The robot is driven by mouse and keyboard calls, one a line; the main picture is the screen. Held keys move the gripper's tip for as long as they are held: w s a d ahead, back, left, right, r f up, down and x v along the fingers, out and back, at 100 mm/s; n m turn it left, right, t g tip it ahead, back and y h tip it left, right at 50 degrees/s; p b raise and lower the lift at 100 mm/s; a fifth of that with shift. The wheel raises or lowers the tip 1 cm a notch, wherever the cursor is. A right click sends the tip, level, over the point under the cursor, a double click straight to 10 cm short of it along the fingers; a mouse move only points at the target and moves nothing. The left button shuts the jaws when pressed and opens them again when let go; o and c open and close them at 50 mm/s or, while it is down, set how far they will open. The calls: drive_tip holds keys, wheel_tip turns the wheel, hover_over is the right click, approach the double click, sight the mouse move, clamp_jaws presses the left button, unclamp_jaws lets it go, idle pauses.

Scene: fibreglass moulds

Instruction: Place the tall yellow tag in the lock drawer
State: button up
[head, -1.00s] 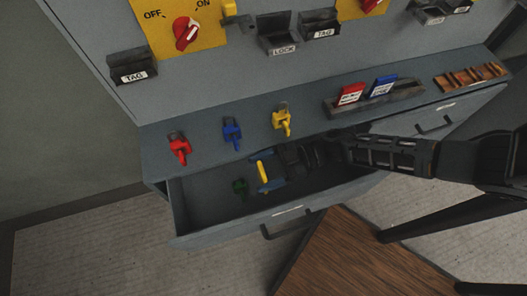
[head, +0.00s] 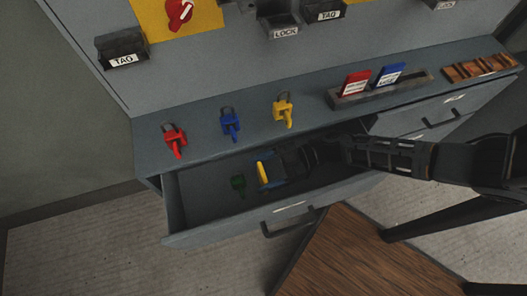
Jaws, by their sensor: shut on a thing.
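The tall yellow tag (head: 263,172) shows as a narrow yellow strip at the tip of my gripper (head: 268,171). My gripper is shut on it, with blue finger parts partly visible around it. The gripper reaches from the right into the open left drawer (head: 205,232), over its inside. I cannot tell whether the tag touches the drawer floor. A dark green padlock (head: 238,184) lies in the drawer just left of the tag.
Red (head: 174,139), blue (head: 231,123) and yellow (head: 284,109) padlocks with keys lie on the ledge above the drawer. A rack holds a red tag (head: 355,83) and a blue tag (head: 390,74). A wooden slotted piece (head: 480,67) is at right. Holders labelled TAG (head: 121,48) and LOCK (head: 280,22) are on the panel.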

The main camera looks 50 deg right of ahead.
drive_tip(key=shift+f, duration=0.35)
drive_tip(key=o, duration=0.7)
drive_tip(key=shift+o, duration=0.2)
drive_tip(key=shift+r, duration=0.15)
drive_tip(key=shift+r, duration=0.3)
drive_tip(key=v, duration=1.2)
drive_tip(key=shift+r, duration=0.25)
